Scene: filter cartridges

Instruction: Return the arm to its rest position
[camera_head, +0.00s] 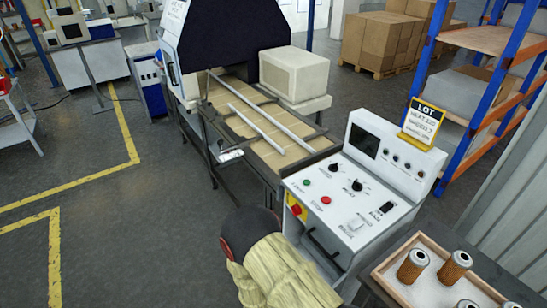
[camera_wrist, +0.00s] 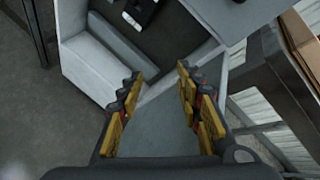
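My gripper (camera_wrist: 160,76) shows in the wrist view with its two yellow-padded fingers spread apart. The gap between the fingers is empty, and nothing touches the pads. Beyond the fingertips are the white and grey faces of a cabinet. In the head view, a beige ribbed sleeve with a dark rounded end rises from the bottom middle; it seems to be part of my arm. The fingers cannot be made out there.
A white control console (camera_head: 352,190) with a LOT sign (camera_head: 424,122) stands by the conveyor (camera_head: 266,160). A wooden tray (camera_head: 385,280) at the lower right holds several filter cartridges (camera_head: 413,266). A blue-framed shelf (camera_head: 505,60) stands behind. The floor at left is open.

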